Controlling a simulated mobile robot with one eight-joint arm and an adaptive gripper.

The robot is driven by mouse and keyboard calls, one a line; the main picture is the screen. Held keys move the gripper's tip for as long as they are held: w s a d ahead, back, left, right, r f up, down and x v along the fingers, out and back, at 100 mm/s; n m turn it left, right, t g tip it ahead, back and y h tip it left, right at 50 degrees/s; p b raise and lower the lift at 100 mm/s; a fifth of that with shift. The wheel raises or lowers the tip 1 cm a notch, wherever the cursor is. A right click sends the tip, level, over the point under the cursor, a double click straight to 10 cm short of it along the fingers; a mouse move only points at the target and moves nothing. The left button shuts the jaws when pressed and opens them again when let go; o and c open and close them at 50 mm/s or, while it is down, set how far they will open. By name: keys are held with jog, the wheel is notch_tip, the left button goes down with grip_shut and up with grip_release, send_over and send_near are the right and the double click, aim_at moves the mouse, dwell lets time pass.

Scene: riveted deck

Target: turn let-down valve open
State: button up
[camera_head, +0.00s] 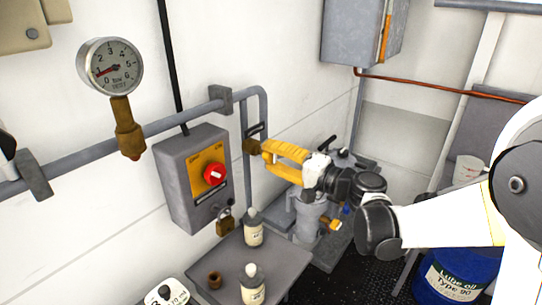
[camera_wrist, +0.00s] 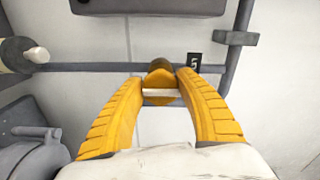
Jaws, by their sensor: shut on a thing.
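The let-down valve (camera_wrist: 160,72) is a small brass-coloured fitting on the grey pipe. In the wrist view it sits between the tips of the two yellow ribbed fingers of my gripper (camera_wrist: 161,88). In the head view the brass fitting (camera_head: 251,146) shows at the left end of my gripper (camera_head: 264,149), beside the vertical pipe. My gripper is shut on the valve. A pale bar crosses between the fingers just below the brass part. The fingers hide much of the valve, and I cannot tell its turned position.
A pressure gauge (camera_head: 110,66) hangs at upper left, its red needle at the low end. A grey switch box (camera_head: 190,182) with red knob and padlock (camera_head: 226,222) is left of my gripper. Bottles (camera_head: 253,229) stand on a small shelf (camera_head: 287,262) below. A blue drum (camera_head: 462,272) stands at lower right.

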dwell(0.3)
jog(key=o, duration=1.2)
jog(key=v, duration=1.2)
